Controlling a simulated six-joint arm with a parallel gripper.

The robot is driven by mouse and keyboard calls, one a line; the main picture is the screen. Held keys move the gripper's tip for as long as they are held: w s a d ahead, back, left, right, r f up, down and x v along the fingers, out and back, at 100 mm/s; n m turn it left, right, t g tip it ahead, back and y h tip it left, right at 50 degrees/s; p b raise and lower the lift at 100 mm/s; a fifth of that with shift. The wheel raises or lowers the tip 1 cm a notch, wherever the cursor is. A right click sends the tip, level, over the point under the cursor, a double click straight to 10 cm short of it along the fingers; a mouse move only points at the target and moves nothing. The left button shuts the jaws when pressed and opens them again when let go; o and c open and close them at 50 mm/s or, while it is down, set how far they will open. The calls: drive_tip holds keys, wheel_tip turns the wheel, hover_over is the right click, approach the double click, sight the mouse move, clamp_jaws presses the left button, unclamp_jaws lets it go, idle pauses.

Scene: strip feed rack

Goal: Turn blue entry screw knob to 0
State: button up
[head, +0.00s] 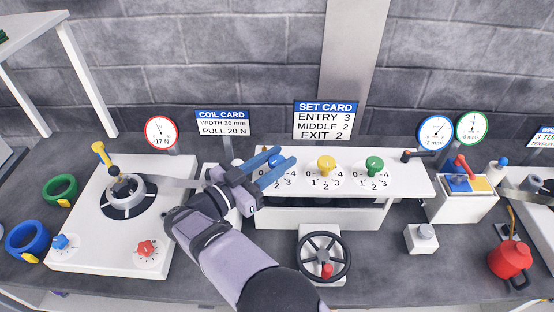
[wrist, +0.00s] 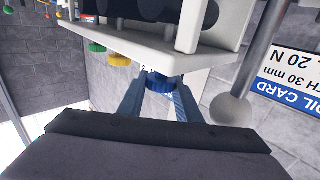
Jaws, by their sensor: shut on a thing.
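The blue entry screw knob (wrist: 160,83) sits between the two blue fingers of my gripper (wrist: 160,98) in the wrist view, and the fingers are shut on it. In the head view my gripper (head: 281,160) reaches the left dial of the white rack (head: 405,186), and the blue knob (head: 276,160) is partly hidden by the fingers. Parts of the dial's numbers show around the fingers. Which number the knob points to cannot be told.
A yellow knob (head: 326,164) and a green knob (head: 374,165) stand to the right on the same rack. The set card (head: 323,120) behind reads entry 3, middle 2, exit 2. A handwheel (head: 323,257) is in front. The coil card (head: 222,122) stands behind my gripper.

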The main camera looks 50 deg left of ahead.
drive_tip(key=shift+r, duration=0.15)
drive_tip(key=o, duration=1.1)
drive_tip(key=shift+n+y, duration=0.4)
drive_tip(key=shift+y, duration=0.4)
